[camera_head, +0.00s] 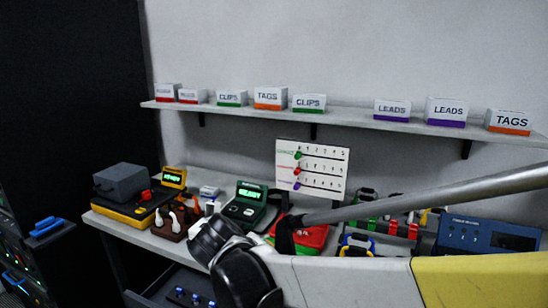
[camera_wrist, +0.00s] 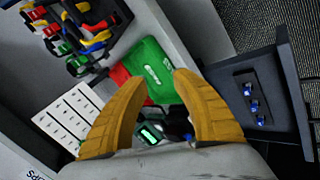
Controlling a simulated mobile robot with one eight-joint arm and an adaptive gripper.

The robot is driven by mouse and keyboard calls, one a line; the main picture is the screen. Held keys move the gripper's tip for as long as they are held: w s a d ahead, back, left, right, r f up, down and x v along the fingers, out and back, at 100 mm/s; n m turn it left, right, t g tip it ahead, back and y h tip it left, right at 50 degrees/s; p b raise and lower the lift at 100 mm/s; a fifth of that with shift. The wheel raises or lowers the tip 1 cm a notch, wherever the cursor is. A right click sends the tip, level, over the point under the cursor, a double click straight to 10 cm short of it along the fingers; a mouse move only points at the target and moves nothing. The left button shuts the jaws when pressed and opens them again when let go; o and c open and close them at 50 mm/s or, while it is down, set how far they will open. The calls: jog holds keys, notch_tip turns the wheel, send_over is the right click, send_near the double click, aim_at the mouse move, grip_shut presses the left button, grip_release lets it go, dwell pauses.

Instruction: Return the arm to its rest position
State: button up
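My gripper (camera_wrist: 158,86) shows in the wrist view with its two yellow fingers spread apart. No held object shows between them; a green panel (camera_wrist: 152,70) and a red surface (camera_wrist: 120,76) lie beyond the fingertips. In the head view my arm reaches in from the right across the front of the bench, with its black wrist joints at the lower middle. The gripper fingers cannot be made out there. My arm hides part of a red-and-green tray (camera_head: 312,238) and part of the bench.
A white chart (camera_head: 312,170) stands at the wall under a shelf (camera_head: 350,116) of labelled boxes. A green tester (camera_head: 248,208), a yellow-black station (camera_head: 130,208) and a blue device (camera_head: 485,235) stand on the bench. A cable rack (camera_wrist: 72,30) holds coloured cables. An open drawer (camera_wrist: 285,95) juts out.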

jog(key=s+d+r+m+y, duration=0.1)
jog(key=s+d+m+y, duration=0.3)
jog(key=s+d, duration=1.3)
jog(key=d+m, duration=0.2)
jog(key=m, duration=0.2)
jog(key=shift+s+d+t, duration=0.25)
jog(key=shift+d+t, duration=0.05)
